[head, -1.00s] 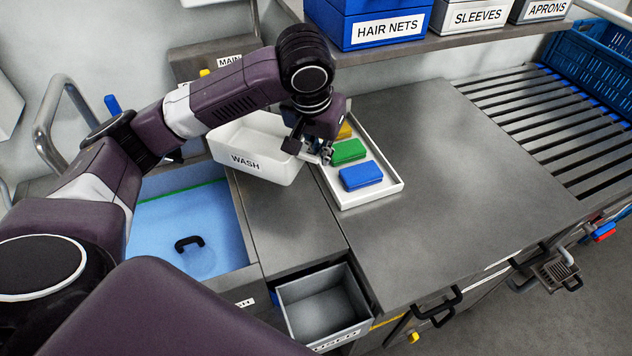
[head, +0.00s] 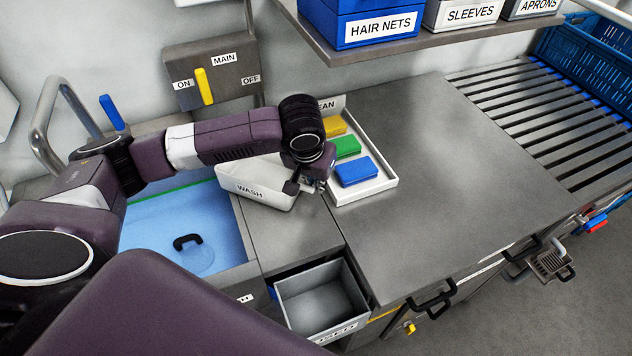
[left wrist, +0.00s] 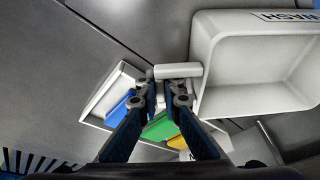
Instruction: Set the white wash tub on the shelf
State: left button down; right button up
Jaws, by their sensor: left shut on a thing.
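The white wash tub (head: 272,198), labelled WASH, is upright between the sink and the sponge tray in the head view. In the left wrist view the tub (left wrist: 240,99) fills the upper right and looks empty. My left gripper (head: 311,182) is at the tub's right side, shut on a white bar-like grip there. Its fingers (left wrist: 166,92) straddle that grip in the left wrist view. I cannot tell whether the tub touches the counter. The wall shelf (head: 410,45) is at the upper middle. My right gripper is not in view.
A white tray (head: 383,183) holds yellow, green and blue blocks beside the gripper. The shelf carries boxes marked HAIR NETS (head: 380,25), SLEEVES and APRONS. A blue sink (head: 170,225) is at left, a grey bin (head: 322,298) in front. The counter (head: 440,180) right of the tray is clear.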

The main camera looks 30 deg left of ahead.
pick_arm(q)
jog(key=c, duration=2.4)
grip_release()
jog(key=shift+f, duration=0.1)
jog(key=shift+o, duration=1.4)
